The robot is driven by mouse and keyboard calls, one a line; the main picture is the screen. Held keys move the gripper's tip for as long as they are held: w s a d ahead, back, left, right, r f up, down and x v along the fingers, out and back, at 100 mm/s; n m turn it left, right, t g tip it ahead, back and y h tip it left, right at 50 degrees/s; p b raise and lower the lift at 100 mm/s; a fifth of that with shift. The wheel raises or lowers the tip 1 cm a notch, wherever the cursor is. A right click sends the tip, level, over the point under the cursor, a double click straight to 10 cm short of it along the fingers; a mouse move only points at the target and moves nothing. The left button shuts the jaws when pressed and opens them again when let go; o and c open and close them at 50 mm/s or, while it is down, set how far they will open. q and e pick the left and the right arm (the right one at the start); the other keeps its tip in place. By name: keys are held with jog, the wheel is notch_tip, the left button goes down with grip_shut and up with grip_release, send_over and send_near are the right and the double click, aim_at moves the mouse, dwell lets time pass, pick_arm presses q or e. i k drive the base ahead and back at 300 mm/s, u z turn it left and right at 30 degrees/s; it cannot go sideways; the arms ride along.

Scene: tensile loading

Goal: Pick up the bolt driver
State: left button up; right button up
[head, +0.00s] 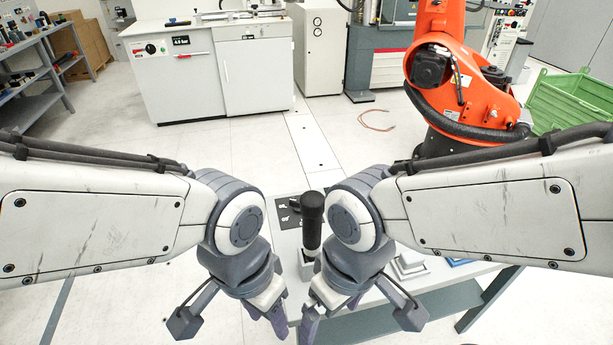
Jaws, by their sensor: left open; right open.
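A black, upright, rounded cylinder (312,221), which looks like the bolt driver's handle, stands on the table between my two wrists. Its lower end is at a small grey block (305,265), and my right wrist hides part of that area. My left gripper (272,316) hangs in front and to the left of it, pointing down, open and apart from it. My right gripper (314,316) hangs in front and slightly right, also open, with its wrist close beside the cylinder in the picture. Neither gripper holds anything that I can see.
The light table (440,272) carries a black marked plate (287,212) and pale grey blocks (410,264). An orange robot arm (465,90) stands behind at right, near a green crate (572,100). White cabinets (170,75) line the back.

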aim_at(312, 202)
jog(key=z, duration=2.35)
jog(key=k, duration=1.15)
jog(key=u, duration=1.55)
jog(key=i, duration=1)
jog(key=z, duration=0.05)
